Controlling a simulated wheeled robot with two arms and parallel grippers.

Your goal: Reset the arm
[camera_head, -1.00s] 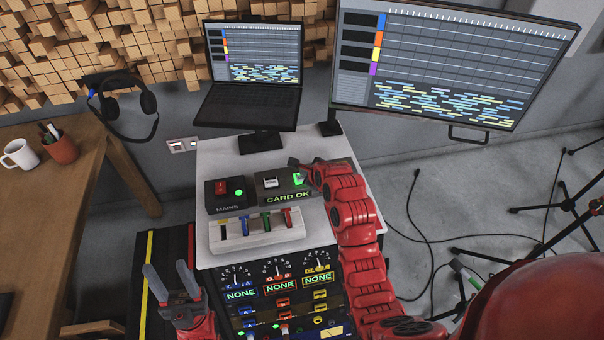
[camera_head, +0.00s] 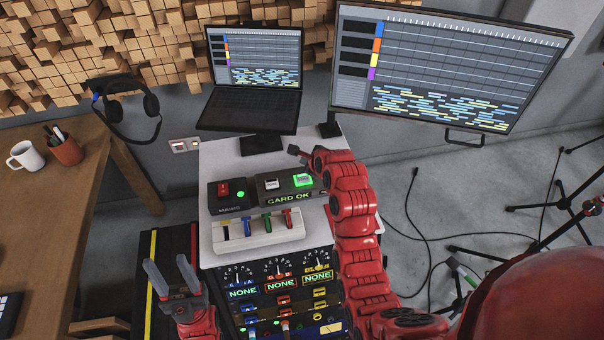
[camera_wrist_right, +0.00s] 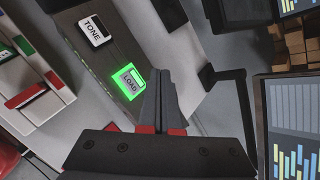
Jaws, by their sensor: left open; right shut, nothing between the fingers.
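My right arm reaches up over the console. My right gripper (camera_head: 296,152) is shut and empty, behind the black card box (camera_head: 291,187) that reads "CARD OK". The wrist view shows its closed fingers (camera_wrist_right: 160,88) beside the green-lit LOAD button (camera_wrist_right: 130,82); I cannot tell whether they touch it. That button (camera_head: 303,180) glows green in the head view, with the white TONE button (camera_head: 270,183) to its left. My left gripper (camera_head: 169,264) is open and empty at the lower left, in front of the console's left side.
A MAINS box with a red switch (camera_head: 223,189) and a white block with coloured levers (camera_head: 257,231) stand on the console top. A laptop (camera_head: 252,105) and a large monitor (camera_head: 450,60) are behind. A wooden desk (camera_head: 60,230) is at left. Cables and stands lie right.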

